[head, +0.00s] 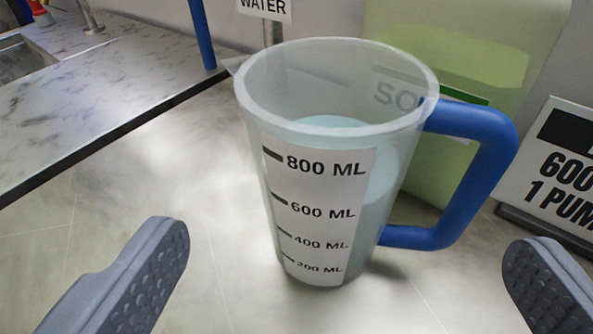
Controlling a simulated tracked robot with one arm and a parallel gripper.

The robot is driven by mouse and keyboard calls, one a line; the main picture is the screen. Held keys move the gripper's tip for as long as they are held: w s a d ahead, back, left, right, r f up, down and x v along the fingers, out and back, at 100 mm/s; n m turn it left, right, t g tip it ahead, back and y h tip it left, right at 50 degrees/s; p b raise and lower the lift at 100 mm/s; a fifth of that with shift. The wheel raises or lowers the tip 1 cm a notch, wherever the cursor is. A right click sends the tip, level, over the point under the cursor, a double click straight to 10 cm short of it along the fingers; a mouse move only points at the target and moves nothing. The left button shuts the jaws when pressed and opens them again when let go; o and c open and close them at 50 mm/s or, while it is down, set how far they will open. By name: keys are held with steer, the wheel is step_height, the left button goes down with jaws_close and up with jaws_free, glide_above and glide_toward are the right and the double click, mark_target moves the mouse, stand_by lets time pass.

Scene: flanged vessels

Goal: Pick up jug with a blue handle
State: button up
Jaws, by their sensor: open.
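A translucent measuring jug (257,140) with a blue handle (503,142) stands upright on the grey counter (215,285), in the middle of the head view. The handle is on its right side. A white scale on its front reads from 200 to 800 ML, and pale liquid shows inside. My gripper (345,275) is open, with one grey finger at the lower left and the other at the lower right. The jug lies ahead of the gap between them. Nothing is between the fingertips.
A green translucent container (480,50) stands close behind the jug. A sign (552,185) reading "600" and "1 PUM" is at the right. A blue post (202,35), a "WATER" label (264,7) and a sink (22,62) are at the back left. The counter in front is clear.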

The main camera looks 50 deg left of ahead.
mark_target(327, 179)
steer(key=x, duration=0.5)
steer(key=shift+s+a+b, duration=0.2)
steer(key=shift+a+b, duration=0.05)
steer(key=shift+b, duration=0.05)
steer(key=shift+w+a+f, duration=0.1)
steer(key=shift+w+a, duration=0.3)
steer(key=shift+b+x, duration=0.6)
steer(key=shift+x, duration=2.05)
steer(key=shift+d+f, duration=0.1)
steer(key=shift+d, duration=0.1)
steer(key=c, duration=0.9)
steer(key=shift+c, duration=0.2)
